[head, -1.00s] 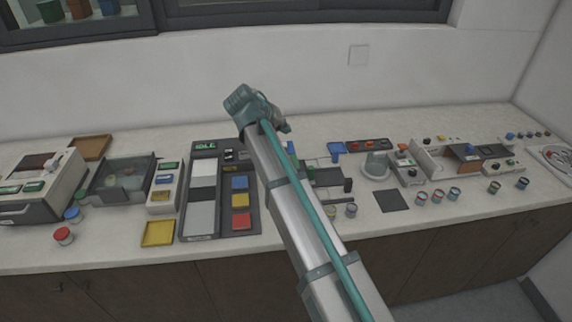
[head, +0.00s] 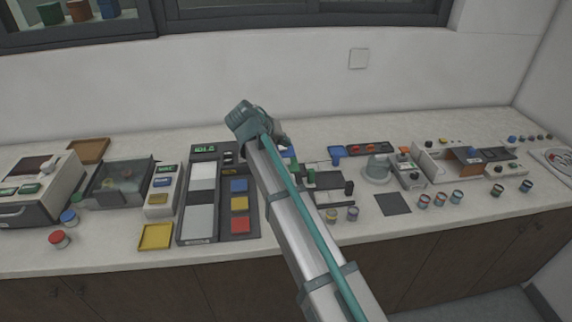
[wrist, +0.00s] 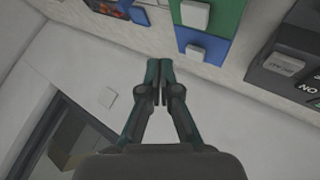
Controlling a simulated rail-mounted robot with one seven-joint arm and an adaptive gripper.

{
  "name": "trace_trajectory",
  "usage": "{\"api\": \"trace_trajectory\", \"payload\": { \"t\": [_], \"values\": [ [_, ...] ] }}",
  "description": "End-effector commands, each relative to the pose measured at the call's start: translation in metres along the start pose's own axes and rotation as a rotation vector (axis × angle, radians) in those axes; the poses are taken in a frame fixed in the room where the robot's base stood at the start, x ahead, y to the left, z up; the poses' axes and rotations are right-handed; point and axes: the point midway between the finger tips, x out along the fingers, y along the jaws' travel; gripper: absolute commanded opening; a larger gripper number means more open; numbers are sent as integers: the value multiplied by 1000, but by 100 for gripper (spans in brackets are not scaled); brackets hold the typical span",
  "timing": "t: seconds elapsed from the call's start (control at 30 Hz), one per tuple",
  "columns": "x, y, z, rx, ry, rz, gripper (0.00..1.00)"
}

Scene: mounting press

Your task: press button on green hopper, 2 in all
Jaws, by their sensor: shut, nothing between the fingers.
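In the wrist view a green block (wrist: 232,16), seemingly the green hopper, is at the top edge, cut off by the frame. A pale square button (wrist: 195,14) sits on its face. A blue block (wrist: 204,45) with a smaller pale button (wrist: 195,52) adjoins it below. My gripper (wrist: 159,68) is shut and empty, its fingertips to the left of the blue block and below the green one in the picture; no contact is visible. In the head view my arm hides most of this area and the fingertips cannot be made out.
A dark unit with a pale button (wrist: 284,63) is at the right of the wrist view. In the head view a dark panel (head: 212,236) with coloured pads lies left of my arm. Several small tins stand along the counter's front right. The wall rises behind my gripper.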

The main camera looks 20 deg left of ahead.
Motion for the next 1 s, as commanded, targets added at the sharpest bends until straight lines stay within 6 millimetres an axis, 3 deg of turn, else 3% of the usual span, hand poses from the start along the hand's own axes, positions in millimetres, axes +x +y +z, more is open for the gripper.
{"api": "trace_trajectory", "payload": {
  "t": [0.33, 1.0],
  "values": [
    [27, -20, 20, -1, 0, 0, 0],
    [29, -21, 21, -1, 0, 0, 0]
  ]
}}
